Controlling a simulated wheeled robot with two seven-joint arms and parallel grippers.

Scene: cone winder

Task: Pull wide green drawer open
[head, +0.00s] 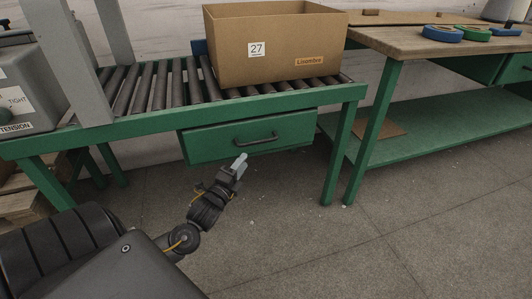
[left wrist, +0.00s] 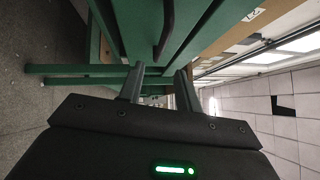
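The wide green drawer (head: 215,145) hangs under the roller conveyor's green frame; I cannot tell whether it is fully closed. Its dark bar handle (head: 256,139) runs across the front. My left gripper (head: 241,160) is just below and left of the handle, apart from it and holding nothing. In the left wrist view its two fingers (left wrist: 160,82) stand apart, with a gap between them. The handle (left wrist: 165,30) shows beyond the fingertips there, in front of the green drawer front (left wrist: 139,22). My right gripper is in neither view.
A cardboard box (head: 270,50) marked 27 stands on the rollers (head: 150,90). A grey tension unit (head: 25,85) is at the left. A wooden bench (head: 420,42) with a green lower shelf (head: 440,130) stands at the right. The floor in front is clear.

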